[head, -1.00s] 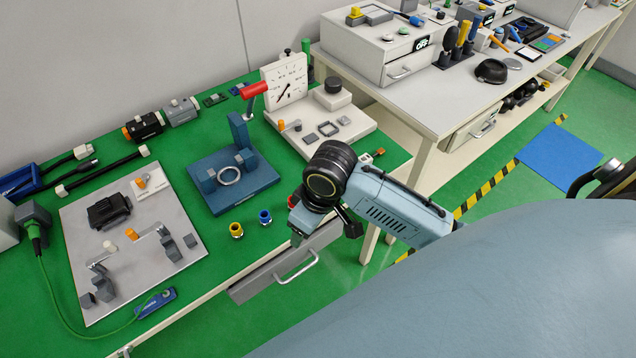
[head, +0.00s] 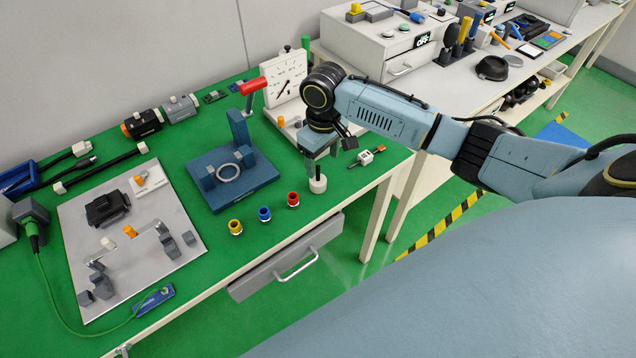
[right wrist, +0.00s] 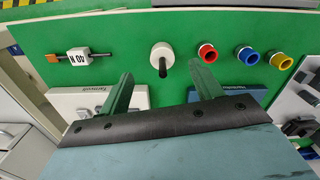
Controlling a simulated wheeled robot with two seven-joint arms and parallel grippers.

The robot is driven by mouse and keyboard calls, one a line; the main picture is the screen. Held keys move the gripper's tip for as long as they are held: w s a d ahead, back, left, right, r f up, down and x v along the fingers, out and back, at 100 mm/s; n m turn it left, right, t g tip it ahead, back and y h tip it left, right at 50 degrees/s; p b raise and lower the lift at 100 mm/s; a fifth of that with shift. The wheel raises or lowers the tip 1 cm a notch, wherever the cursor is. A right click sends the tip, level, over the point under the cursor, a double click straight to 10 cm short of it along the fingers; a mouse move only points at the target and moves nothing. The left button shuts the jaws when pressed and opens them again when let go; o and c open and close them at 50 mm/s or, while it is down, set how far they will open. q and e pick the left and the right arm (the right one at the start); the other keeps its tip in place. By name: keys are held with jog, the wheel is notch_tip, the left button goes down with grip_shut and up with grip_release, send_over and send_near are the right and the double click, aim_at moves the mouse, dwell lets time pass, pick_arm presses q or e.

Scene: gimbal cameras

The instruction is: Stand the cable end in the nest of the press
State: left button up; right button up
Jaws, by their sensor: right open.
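A white round piece with a dark stem (head: 318,185), which looks like the cable end, stands upright near the table's front right edge. My right gripper (head: 317,165) is open just above it, fingers pointing down. In the right wrist view the white piece (right wrist: 162,55) lies between and just beyond the open fingertips (right wrist: 162,84), with no visible contact. My left gripper is out of view.
Yellow (head: 235,227), blue (head: 264,214) and red (head: 293,199) ring pieces stand left of the white piece. A small labelled block (head: 366,157) lies to its right. A dial gauge (head: 284,78) is behind. A drawer (head: 290,262) sits below the table edge.

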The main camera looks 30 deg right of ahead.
aim_at(318, 179)
notch_tip(318, 179, down, 3)
jog(key=f, duration=0.1)
jog(key=f+b, duration=0.1)
jog(key=w+f, duration=0.1)
jog(key=f, duration=0.1)
jog(key=shift+w+a, duration=0.1)
jog(key=shift+a, duration=0.15)
jog(key=shift+f+b, duration=0.3)
jog(key=shift+f, duration=0.3)
jog(key=c, duration=1.1)
jog(key=shift+r, duration=0.1)
jog(key=shift+c, duration=0.2)
